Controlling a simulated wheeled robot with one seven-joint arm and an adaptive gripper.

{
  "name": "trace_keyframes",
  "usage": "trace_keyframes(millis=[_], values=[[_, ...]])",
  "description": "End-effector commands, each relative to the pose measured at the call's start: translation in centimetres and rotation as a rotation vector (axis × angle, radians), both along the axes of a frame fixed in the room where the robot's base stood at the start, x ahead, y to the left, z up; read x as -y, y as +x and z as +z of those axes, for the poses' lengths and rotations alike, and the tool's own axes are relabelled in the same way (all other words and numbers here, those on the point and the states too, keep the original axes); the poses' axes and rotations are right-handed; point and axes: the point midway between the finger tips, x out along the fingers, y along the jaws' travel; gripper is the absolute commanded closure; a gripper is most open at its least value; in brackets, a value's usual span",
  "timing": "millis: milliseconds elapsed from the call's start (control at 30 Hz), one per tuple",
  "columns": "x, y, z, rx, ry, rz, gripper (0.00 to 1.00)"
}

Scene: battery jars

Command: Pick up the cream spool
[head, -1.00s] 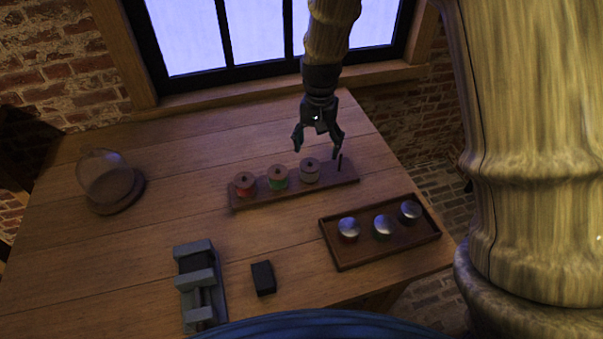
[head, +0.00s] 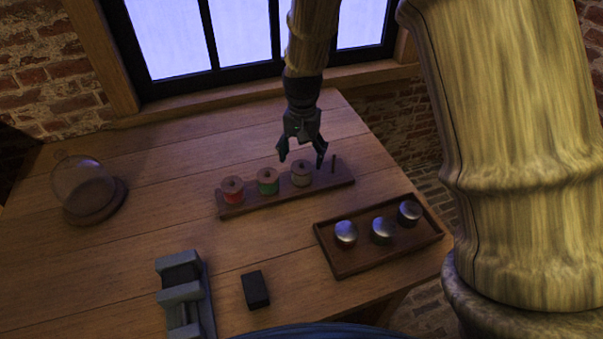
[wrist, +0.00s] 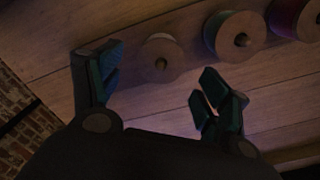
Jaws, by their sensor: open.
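The cream spool (head: 301,174) stands upright on a dark wooden peg rack (head: 285,194), on the table. It is right of the green spool (head: 268,182) and the red spool (head: 232,190). A bare peg (head: 334,163) stands to its right. In the head view, my gripper (head: 301,163) points down with its fingers spread, close above or behind the cream spool. I cannot tell the exact gap. In the wrist view, my gripper (wrist: 153,88) is open and empty.
A tray (head: 338,270) with several silver-topped jars is at front right. A black block (head: 255,290) and a grey fixture (head: 184,295) are at the front. A glass dome on a round base (head: 95,205) is at left. The table's middle left is clear.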

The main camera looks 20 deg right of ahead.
Motion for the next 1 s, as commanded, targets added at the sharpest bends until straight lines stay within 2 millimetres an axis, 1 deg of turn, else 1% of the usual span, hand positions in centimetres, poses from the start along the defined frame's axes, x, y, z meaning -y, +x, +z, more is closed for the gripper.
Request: trace_keyframes(millis=[167,500,600,800,867,1000], values=[[0.0,-0.1,-0.8,-0.001,0.0,-0.001,0.23],[-0.1,-0.3,-4.7,-0.002,0.0,-0.002,0.23],[-0.1,-0.3,-5.2,0.001,-0.001,-0.002,0.23],[-0.1,-0.3,-5.3,0.001,-0.001,-0.002,0.23],[-0.1,-0.3,-5.3,0.001,-0.001,-0.002,0.32],[-0.1,-0.3,-5.3,0.001,-0.001,-0.002,0.58]])
